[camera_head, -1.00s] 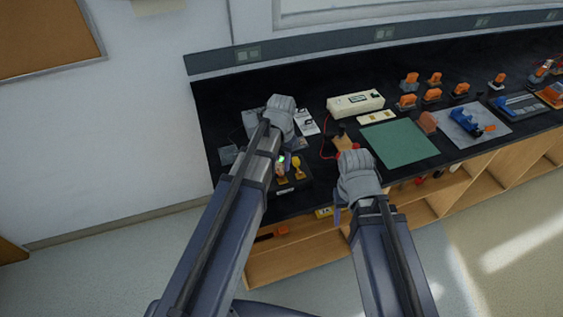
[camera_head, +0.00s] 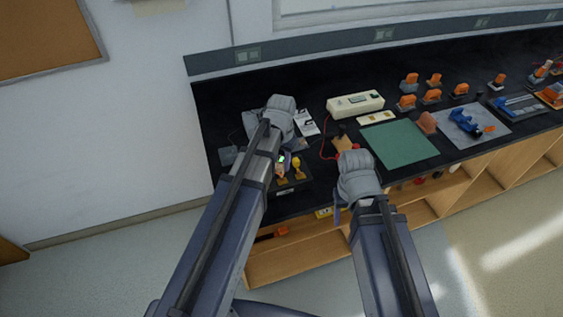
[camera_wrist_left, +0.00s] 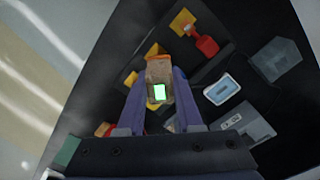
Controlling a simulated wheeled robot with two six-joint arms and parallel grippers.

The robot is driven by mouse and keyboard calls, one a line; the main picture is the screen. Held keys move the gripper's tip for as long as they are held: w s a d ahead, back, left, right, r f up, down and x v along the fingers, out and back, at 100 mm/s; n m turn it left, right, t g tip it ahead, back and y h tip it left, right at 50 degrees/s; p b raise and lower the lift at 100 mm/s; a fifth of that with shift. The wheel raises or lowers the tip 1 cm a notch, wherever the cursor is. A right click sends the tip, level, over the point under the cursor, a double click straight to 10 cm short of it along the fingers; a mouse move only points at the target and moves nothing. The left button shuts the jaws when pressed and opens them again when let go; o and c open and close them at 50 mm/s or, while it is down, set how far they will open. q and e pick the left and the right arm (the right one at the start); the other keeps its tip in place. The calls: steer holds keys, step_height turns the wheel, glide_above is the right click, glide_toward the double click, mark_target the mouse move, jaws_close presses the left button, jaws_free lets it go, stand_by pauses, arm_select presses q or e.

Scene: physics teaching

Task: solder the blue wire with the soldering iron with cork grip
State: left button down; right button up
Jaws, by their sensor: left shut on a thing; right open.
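My left gripper (camera_wrist_left: 160,72) is shut on a cork-brown grip with a lit green display, which looks like the soldering iron with cork grip (camera_wrist_left: 160,70). It is over a dark stand (camera_wrist_left: 212,70) near the left end of the bench; its tip is hidden. In the head view my left gripper (camera_head: 289,146) and its arm cover much of this spot. My right gripper (camera_head: 340,203) is open and empty, at the bench's front edge. I cannot make out the blue wire in either view.
A red-handled tool (camera_wrist_left: 206,45) sits in the stand beside a yellow piece (camera_wrist_left: 182,22). A green mat (camera_head: 400,143), a cream instrument (camera_head: 355,104) and a wooden block with a red lead (camera_head: 343,143) lie to the right. Several orange devices stand farther right.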

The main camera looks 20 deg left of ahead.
arm_select(q)
steer(key=shift+r+p, duration=3.15)
steer(key=shift+r, duration=0.25)
arm_select(e)
step_height(320, 180, up, 7)
steer(key=shift+f, duration=0.2)
arm_select(q)
steer(key=shift+f, duration=0.1)
